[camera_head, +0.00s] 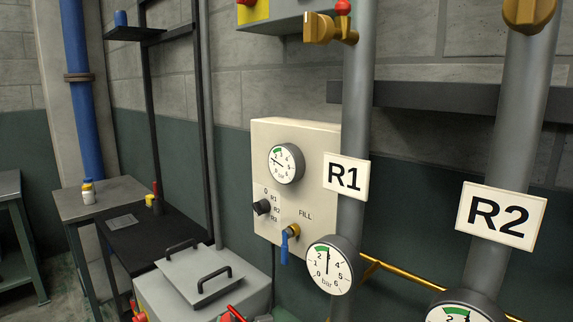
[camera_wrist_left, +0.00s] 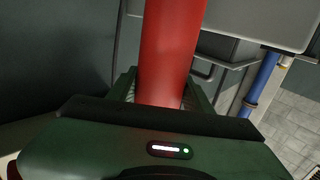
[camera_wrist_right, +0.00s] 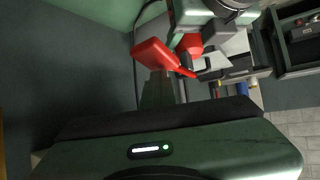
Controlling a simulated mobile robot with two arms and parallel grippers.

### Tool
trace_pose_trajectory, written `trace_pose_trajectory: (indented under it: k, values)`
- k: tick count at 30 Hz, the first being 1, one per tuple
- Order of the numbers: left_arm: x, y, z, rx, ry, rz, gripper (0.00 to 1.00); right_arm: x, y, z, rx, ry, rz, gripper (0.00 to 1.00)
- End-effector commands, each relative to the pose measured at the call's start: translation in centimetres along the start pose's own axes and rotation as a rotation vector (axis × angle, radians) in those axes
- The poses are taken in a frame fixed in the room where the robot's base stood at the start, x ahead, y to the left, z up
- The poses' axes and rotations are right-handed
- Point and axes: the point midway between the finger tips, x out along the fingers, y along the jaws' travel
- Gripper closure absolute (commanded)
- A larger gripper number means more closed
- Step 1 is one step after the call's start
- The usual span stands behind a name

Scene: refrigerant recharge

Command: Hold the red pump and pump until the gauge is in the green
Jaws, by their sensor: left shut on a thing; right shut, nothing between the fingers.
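In the left wrist view my left gripper (camera_wrist_left: 160,98) is shut on a thick red cylinder, the red pump (camera_wrist_left: 170,50). In the right wrist view my right gripper (camera_wrist_right: 158,92) is shut and empty, and a red handle (camera_wrist_right: 158,54) with a thin red lever shows beyond it. In the head view, red parts (camera_head: 235,313) show at the bottom edge, cut off. The panel gauge (camera_head: 285,163) has its needle toward the upper left, beside a short green arc at the top. The R1 gauge (camera_head: 329,265) has its needle nearly straight up.
A cream panel (camera_head: 265,215) carries a selector knob (camera_head: 262,207) and a blue fill lever (camera_head: 287,243). Grey pipes labelled R1 (camera_head: 345,176) and R2 (camera_head: 500,216) stand at right. A grey lidded box (camera_head: 175,285) lies in front; a bench (camera_head: 105,190) stands at left.

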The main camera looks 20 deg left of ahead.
Motion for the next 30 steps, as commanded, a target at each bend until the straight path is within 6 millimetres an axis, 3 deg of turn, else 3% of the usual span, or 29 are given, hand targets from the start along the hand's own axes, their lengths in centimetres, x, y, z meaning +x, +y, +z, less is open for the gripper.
trace_pose_trajectory:
  k: [5,30]
  values:
    - [-0.1,0.1,0.4,0.001,-0.008,0.002,1.0,0.0,-0.1,0.0,0.001,-0.001,-0.002,1.0]
    - [-0.1,0.1,0.4,0.001,-0.009,0.001,1.0,-3.6,-0.1,-5.7,0.001,0.001,-0.002,1.0]
